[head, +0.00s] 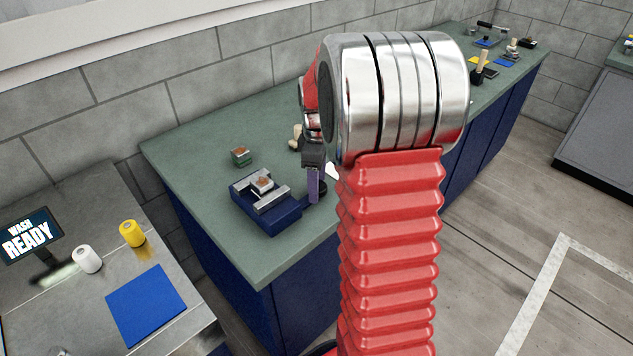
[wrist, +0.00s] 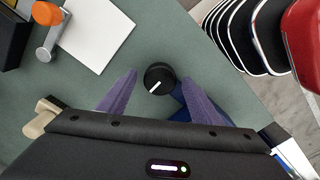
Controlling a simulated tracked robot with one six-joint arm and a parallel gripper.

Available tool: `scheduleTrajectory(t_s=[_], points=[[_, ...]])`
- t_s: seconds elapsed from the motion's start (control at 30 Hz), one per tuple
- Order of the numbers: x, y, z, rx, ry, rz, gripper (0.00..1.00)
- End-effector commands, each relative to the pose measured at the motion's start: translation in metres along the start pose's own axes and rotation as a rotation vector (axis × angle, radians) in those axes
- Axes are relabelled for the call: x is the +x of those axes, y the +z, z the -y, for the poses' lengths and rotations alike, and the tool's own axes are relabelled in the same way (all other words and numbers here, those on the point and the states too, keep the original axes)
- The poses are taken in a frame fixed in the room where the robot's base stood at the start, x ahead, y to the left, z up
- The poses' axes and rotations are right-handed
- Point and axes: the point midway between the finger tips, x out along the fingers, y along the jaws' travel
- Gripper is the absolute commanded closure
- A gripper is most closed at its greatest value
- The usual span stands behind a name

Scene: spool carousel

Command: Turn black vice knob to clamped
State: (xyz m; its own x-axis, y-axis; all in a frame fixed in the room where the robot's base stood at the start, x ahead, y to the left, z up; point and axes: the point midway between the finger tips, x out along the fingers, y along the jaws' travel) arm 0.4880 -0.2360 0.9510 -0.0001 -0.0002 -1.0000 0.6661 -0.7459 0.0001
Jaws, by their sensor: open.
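The black vice knob (wrist: 159,78) is round with a white pointer line, which points toward the lower left in the wrist view. In the head view the knob (head: 320,191) shows partly behind my purple finger, at the right end of the vice. The blue vice (head: 268,216) has silver jaws with a copper-coloured block (head: 262,184) between them. My gripper (wrist: 160,76) is open, with one purple finger on either side of the knob and a visible gap to each.
A white sheet (wrist: 92,36), an orange-topped metal piece (wrist: 46,14) and a beige handle (wrist: 42,118) lie near my gripper. The bench's front left corner is clear.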

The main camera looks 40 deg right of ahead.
Motion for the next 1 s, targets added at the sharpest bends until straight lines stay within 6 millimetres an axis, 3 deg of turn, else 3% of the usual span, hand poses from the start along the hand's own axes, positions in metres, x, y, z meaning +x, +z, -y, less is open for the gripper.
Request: scheduleTrajectory(t_s=[0.1,0.67,1.0], points=[[-0.0002,0.0001,0.0,0.0,0.0,0.0,0.43],[-0.0005,0.0004,-0.0002,0.001,0.0,0.0,0.82],[-0.0005,0.0001,0.0004,0.035,-0.002,-0.001,0.82]])
